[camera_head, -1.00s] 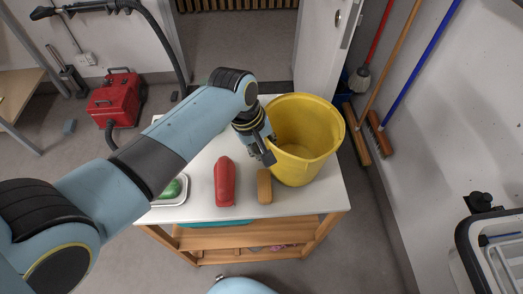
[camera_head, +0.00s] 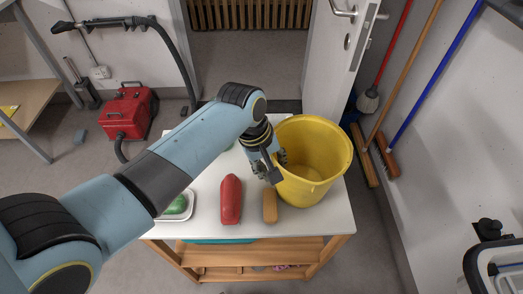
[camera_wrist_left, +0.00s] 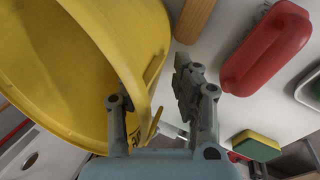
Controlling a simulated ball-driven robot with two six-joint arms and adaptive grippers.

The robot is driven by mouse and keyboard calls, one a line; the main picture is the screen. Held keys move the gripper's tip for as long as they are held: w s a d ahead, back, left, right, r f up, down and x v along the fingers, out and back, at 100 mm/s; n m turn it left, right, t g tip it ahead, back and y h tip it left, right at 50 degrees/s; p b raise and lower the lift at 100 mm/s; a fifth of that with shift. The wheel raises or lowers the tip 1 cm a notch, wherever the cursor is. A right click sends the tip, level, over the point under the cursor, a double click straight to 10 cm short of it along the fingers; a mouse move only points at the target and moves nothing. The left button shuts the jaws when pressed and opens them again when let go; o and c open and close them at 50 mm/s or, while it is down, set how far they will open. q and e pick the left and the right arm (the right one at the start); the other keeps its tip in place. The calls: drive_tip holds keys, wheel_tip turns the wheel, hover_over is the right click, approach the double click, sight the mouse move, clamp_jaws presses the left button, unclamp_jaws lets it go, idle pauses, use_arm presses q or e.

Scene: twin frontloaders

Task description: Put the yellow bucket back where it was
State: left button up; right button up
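The yellow bucket (camera_head: 318,165) stands upright on the right part of the small white-topped table (camera_head: 296,222). It fills the left of the left wrist view (camera_wrist_left: 60,75). My left gripper (camera_head: 277,166) is at the bucket's left side, pointing down. In the left wrist view its fingers (camera_wrist_left: 152,95) are spread apart, with the bucket's rim and wall between them. One finger is on the bucket's inner side, the other outside. A clear gap shows beside the outer finger. My right gripper is out of view.
A red brush-like object (camera_head: 231,200) and a tan block (camera_head: 270,206) lie left of the bucket. A white tray (camera_head: 175,216) holds a green item. A sponge (camera_wrist_left: 256,145) shows in the wrist view. Brooms (camera_head: 388,160) lean at the right wall; a red vacuum (camera_head: 128,112) stands left.

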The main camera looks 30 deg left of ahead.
use_arm(q)
drive_tip(key=v, duration=1.1)
drive_tip(key=shift+p, duration=0.35)
drive_tip(key=shift+f, duration=0.1)
